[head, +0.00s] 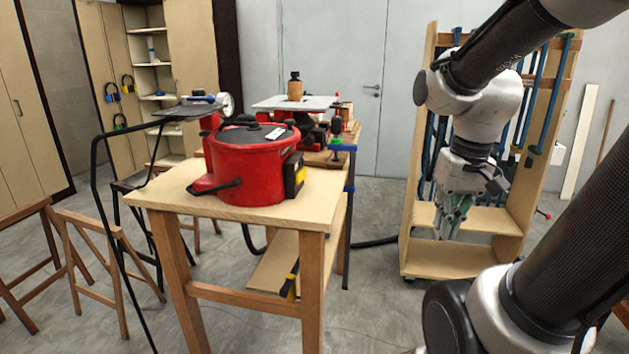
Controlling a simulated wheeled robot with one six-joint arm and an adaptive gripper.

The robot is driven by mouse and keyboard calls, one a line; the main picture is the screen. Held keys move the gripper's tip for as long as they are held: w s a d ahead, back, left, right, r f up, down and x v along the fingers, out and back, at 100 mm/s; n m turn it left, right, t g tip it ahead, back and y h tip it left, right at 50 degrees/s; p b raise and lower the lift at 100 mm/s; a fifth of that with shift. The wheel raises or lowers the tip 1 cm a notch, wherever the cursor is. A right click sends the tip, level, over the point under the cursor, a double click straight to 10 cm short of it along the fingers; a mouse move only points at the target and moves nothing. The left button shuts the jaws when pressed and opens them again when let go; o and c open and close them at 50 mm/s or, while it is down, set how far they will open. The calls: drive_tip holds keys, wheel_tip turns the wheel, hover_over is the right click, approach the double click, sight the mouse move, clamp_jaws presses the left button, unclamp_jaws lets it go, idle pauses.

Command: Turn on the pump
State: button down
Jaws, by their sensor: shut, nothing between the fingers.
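A red round machine (245,165) with a black lid stands on a wooden table; it looks like the pump. It has a black handle at its lower left front and a black-and-yellow part (293,175) on its right side. I cannot make out a switch or whether it is running. My gripper (449,236) hangs pointing down at the right, well apart from the machine, in front of the wooden rack. Its fingers are shut with nothing between them.
The wooden table (165,196) holds the machine. A round gauge (226,104) shows behind it. A brown bottle (295,87) stands on a board further back. The clamp rack (420,262) is behind my arm. Wooden trestles (92,222) stand at left. Floor between table and rack is mostly clear.

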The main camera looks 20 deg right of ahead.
sight(302, 176)
drive_tip(key=w+a+f+m+y, duration=0.5)
drive_tip(key=w+f+m+y, duration=0.2)
drive_tip(key=f+m+y, duration=0.4)
drive_tip(key=w+r+m+t+y, duration=0.1)
drive_tip(key=w+r+m+t, duration=0.2)
drive_tip(key=w, duration=0.6)
drive_tip(key=w+r+m+t+y, duration=0.1)
drive_tip(key=w+r+m+t, duration=0.3)
drive_tip(key=w+m+t, duration=0.3)
drive_tip(key=shift+w+d+r+m+t+y, duration=0.3)
drive_tip(key=shift+w+d+m, duration=0.1)
drive_tip(key=shift+w+m, duration=0.45)
drive_tip(key=x, duration=1.4)
drive_tip(key=shift+f, duration=0.1)
